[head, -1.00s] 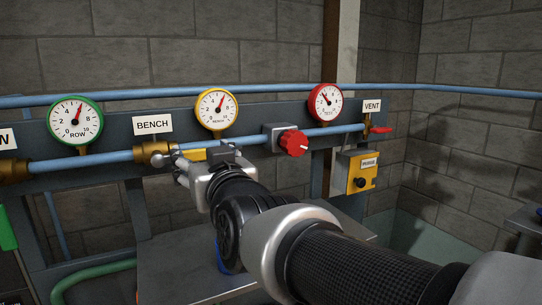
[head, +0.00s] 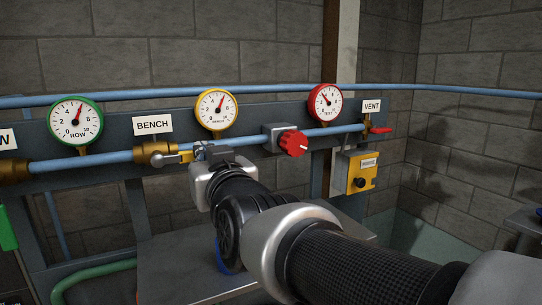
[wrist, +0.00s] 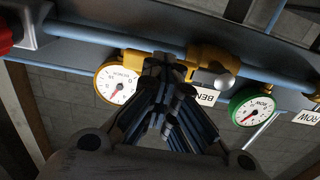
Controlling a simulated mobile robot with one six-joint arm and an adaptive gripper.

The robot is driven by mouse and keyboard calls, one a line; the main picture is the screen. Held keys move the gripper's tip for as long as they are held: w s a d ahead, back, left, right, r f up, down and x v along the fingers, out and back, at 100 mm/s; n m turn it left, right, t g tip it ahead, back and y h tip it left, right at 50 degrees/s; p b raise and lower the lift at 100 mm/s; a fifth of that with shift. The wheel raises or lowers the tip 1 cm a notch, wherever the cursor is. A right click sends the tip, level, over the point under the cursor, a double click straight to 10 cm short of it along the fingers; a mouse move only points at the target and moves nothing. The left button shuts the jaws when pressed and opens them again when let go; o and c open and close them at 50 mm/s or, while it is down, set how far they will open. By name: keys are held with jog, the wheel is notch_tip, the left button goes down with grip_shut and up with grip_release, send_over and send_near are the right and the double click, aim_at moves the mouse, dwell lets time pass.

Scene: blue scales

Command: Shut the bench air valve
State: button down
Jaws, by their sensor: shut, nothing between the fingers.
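The bench air valve (head: 152,154) is a brass body on the blue pipe, below the BENCH sign (head: 152,125). Its yellow lever (head: 184,156) lies along the pipe, pointing right. In the wrist view the brass body (wrist: 210,58) is right of the fingertips and the yellow lever (wrist: 132,56) runs behind them. My gripper (head: 205,152) is shut and empty, at the lever's right end. In the wrist view its fingertips (wrist: 164,66) overlap the lever; I cannot tell whether they touch it. The yellow-rimmed bench gauge (head: 216,109) has its needle pointing up and right.
A red knob (head: 293,144) sits on the pipe to the right, with the red vent handle (head: 380,130) and a yellow box (head: 358,172) beyond. Green (head: 76,122) and red (head: 326,102) gauges flank the bench gauge. A grey bench top (head: 160,265) lies below my arm.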

jog(key=shift+f, duration=0.25)
dwell(0.3)
jog(key=s+a+f+m+b, duration=0.2)
jog(key=m+b, duration=0.3)
jog(key=m, duration=0.4)
jog(key=s+a+f+m+b, duration=0.2)
jog(key=a+f+m+b, duration=0.2)
jog(key=m, duration=0.5)
jog(key=shift+a+f+b, duration=0.25)
jog(key=shift+f+b, duration=0.3)
jog(key=shift+b, duration=0.3)
